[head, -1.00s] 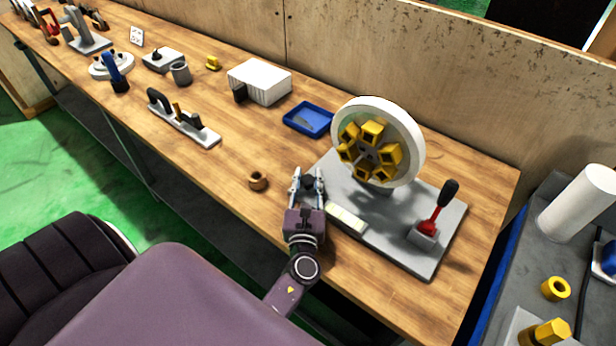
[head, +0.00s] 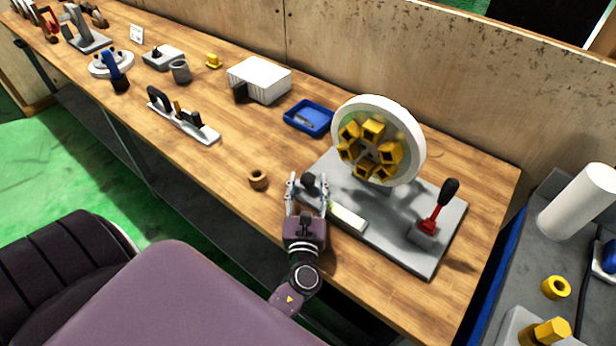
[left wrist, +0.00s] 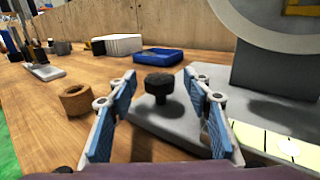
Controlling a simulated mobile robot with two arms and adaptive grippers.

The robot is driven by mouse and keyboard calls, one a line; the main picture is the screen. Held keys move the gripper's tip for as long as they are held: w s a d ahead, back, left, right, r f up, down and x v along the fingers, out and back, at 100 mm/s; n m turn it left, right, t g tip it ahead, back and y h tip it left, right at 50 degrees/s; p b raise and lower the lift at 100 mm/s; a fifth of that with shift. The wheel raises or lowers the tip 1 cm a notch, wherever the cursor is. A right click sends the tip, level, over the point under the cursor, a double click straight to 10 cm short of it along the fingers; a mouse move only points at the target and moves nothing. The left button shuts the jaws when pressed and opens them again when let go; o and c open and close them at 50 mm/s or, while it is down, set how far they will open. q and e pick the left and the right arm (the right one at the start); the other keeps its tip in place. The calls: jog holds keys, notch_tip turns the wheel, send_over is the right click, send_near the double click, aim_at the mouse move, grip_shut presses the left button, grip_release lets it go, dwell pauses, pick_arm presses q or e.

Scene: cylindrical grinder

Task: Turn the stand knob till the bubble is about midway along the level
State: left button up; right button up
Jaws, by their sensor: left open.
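The black stand knob (head: 308,181) sits upright at the front left corner of the grey stand plate (head: 390,235). It also shows in the left wrist view (left wrist: 158,84), between the blue finger pads of my left gripper (left wrist: 159,92). My left gripper (head: 308,187) is open, with a gap on each side of the knob. The pale yellow level (head: 347,217) lies along the plate's front edge, right of the knob. In the left wrist view the level (left wrist: 252,136) runs off the right edge, and a whitish round bubble (left wrist: 288,146) shows on it near dark marks. My right gripper is not in view.
A white wheel with yellow blocks (head: 408,128) stands on the plate, and a red lever with a black grip (head: 438,205) stands at its right. A brown ring (head: 258,179) lies left of the gripper. A blue tray (head: 309,118) is behind.

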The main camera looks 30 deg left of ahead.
pick_arm(q)
jog(key=v, duration=0.9)
jog(key=shift+s+d, duration=0.2)
jog(key=shift+s, duration=0.15)
